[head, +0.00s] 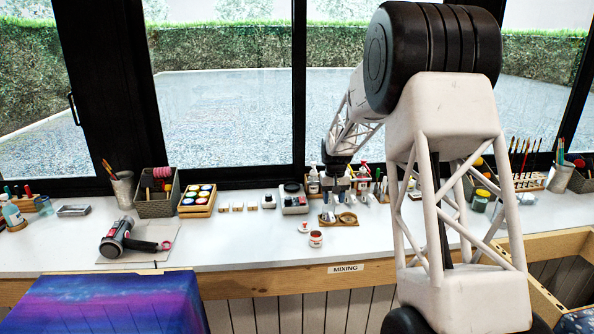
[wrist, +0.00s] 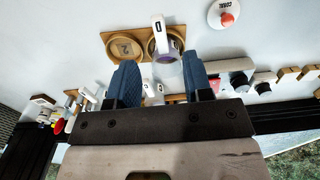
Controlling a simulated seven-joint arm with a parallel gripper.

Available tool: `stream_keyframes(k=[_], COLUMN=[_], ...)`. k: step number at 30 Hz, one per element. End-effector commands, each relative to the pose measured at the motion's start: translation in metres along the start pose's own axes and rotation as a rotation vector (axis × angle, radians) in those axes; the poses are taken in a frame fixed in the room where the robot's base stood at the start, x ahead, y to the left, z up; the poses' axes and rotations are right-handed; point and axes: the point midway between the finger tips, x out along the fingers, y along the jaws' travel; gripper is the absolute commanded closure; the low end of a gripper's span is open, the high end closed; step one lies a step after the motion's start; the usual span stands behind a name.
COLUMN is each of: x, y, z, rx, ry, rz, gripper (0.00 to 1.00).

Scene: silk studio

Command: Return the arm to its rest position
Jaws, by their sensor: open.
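My arm reaches out over the white bench (head: 250,236). My gripper (head: 330,192) is at its far end, above the wooden two-ring holder (head: 347,224); its tips are hard to make out there. In the wrist view the two blue fingers of my gripper (wrist: 160,75) are spread apart, with nothing clearly held between them. The wooden holder (wrist: 108,34) lies past the fingertips. One ring bears a "2"; a pale upright item with a purple ring (wrist: 162,45) is at the other.
A white lid with an orange-red knob, marked "CORAL" (wrist: 226,16), lies apart from the holder. A small open jar (head: 316,239) stands near the front edge. Bottles and paint pots (head: 292,198) line the back. A hair-dryer-like tool (head: 122,240) lies left. Bare bench lies centre-left.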

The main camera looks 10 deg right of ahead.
Motion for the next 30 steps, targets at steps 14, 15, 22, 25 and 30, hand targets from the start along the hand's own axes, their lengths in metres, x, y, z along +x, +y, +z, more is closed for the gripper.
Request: stream_keyframes(k=[14, 15, 22, 25, 30], x=[-0.065, -0.071, -0.103, -0.115, -0.133], y=[-0.012, -0.013, -0.020, -0.023, -0.027], z=[0.073, 0.081, 0.130, 0.152, 0.190], rx=[0.002, 0.003, 0.004, 0.004, 0.006], ry=[0.033, 0.037, 0.056, 0.064, 0.079], rz=[0.003, 0.003, 0.005, 0.005, 0.006], gripper=[0.54, 0.54, 0.54, 0.54, 0.54])
